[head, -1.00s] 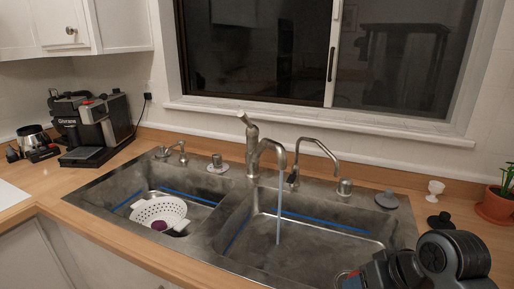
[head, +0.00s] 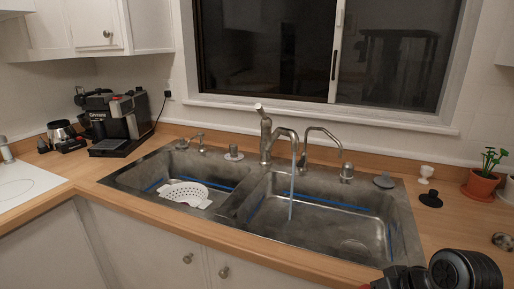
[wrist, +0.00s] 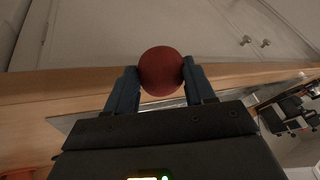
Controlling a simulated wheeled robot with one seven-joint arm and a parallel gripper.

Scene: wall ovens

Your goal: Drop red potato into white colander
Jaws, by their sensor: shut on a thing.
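The red potato (wrist: 161,70) is round and dark red. In the wrist view my gripper (wrist: 160,80) is shut on it, with one blue-grey finger on each side. The white colander (head: 187,193) has a perforated bowl and side handles, and it sits in the left basin of the sink (head: 240,213). In the head view my arm shows at the bottom right, well to the right of the colander; the potato and fingertips are not visible there.
Water runs from the faucet (head: 282,135) into the right basin, between my arm and the colander. A coffee machine (head: 118,122) stands at the left. A potted plant (head: 482,183) and a white cup (head: 426,174) stand at the right. The front counter strip is clear.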

